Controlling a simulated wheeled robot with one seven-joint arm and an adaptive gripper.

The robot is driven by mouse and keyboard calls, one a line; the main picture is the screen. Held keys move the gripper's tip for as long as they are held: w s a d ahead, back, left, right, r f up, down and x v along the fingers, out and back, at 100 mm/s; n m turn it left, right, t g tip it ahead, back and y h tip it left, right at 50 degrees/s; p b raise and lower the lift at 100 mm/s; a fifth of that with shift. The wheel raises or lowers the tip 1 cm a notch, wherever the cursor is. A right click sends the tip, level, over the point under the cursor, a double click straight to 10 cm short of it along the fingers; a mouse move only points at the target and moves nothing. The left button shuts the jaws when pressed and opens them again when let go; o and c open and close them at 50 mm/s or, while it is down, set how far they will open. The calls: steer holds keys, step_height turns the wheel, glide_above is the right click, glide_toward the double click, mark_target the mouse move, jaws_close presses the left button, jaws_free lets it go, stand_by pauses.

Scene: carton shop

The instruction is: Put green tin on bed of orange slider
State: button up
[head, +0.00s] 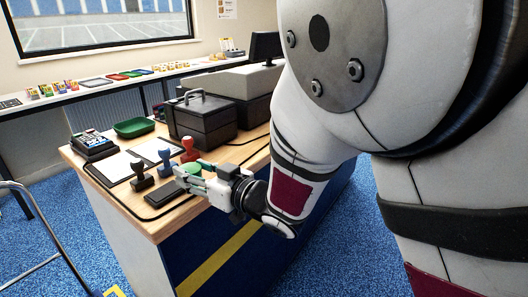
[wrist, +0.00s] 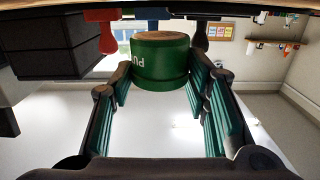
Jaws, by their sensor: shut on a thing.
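The green tin (wrist: 160,62) sits between the fingers of my gripper (wrist: 162,85) in the wrist view, with white letters on its side. The gripper is shut on it. In the head view, my gripper (head: 188,180) is low over the near right part of the wooden counter, and the tin's green top (head: 191,168) shows at its fingers. I cannot tell whether the tin touches the counter. I cannot make out an orange slider in either view.
The counter (head: 150,228) holds dark stamps (head: 142,173), an orange-red stamp (head: 188,150), a black pad (head: 166,193), a green tray (head: 134,127), a card terminal (head: 92,143) and a black box (head: 203,120). A long back shelf (head: 60,98) carries small items and coloured trays.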

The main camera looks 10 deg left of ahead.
steer(key=shift+f, duration=0.7)
steer(key=o, duration=1.2)
steer(key=shift+f, duration=0.1)
steer(key=shift+d, duration=0.35)
steer(key=v, duration=1.1)
steer(key=shift+s, duration=0.25)
steer(key=shift+d, duration=0.15)
